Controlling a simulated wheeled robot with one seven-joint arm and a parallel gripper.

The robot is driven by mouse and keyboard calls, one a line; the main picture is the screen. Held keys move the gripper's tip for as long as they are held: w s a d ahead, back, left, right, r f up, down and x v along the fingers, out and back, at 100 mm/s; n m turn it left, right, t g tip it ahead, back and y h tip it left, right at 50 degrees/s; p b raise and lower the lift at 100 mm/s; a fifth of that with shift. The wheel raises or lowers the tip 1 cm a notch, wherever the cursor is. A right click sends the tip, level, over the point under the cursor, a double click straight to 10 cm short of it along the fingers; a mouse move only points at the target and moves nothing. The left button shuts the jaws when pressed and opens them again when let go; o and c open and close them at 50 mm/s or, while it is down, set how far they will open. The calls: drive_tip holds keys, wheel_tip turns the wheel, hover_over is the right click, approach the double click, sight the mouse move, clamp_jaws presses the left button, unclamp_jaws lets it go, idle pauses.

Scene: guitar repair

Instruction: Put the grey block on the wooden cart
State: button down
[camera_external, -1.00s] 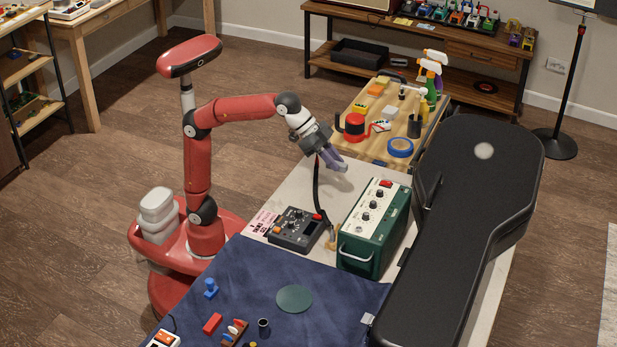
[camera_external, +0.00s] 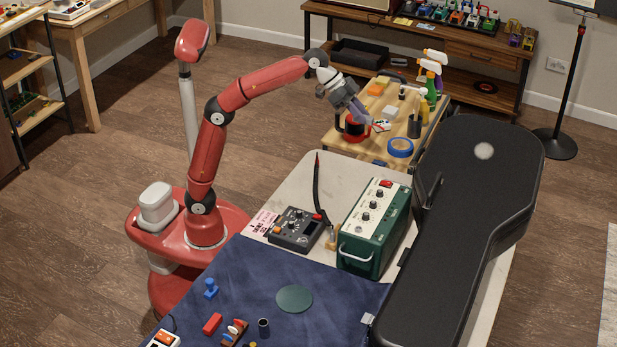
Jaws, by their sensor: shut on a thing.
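My gripper (camera_external: 364,117) is up over the wooden cart (camera_external: 350,143), above its left-middle part near the red mug. Its fingers point down and to the right and are shut on a small greyish thing, which I take to be the grey block. The block is mostly hidden by the fingers, and its outline is too small to make out. The cart has a light wood top and stands behind the workbench.
The green amplifier box (camera_external: 372,235) and black guitar case (camera_external: 465,220) stand in front.

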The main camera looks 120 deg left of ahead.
drive_tip(key=s+a+p, duration=0.1)
drive_tip(key=s+a, duration=0.3)
drive_tip(key=a, duration=0.5)
drive_tip(key=s+a+p, duration=0.1)
drive_tip(key=s+a, duration=0.4)
drive_tip(key=a, duration=0.5)
drive_tip(key=s+a+p, duration=0.2)
drive_tip(key=s+a, duration=0.2)
drive_tip(key=a, duration=0.5)
wheel_tip(320, 180, down, 15)
drive_tip(key=b, duration=0.8)
drive_tip(key=shift+f+b, duration=0.6)
drive_tip(key=shift+f, duration=1.4)
drive_tip(key=shift+f, duration=0.15)
drive_tip(key=c, duration=1.6)
unclamp_jaws()
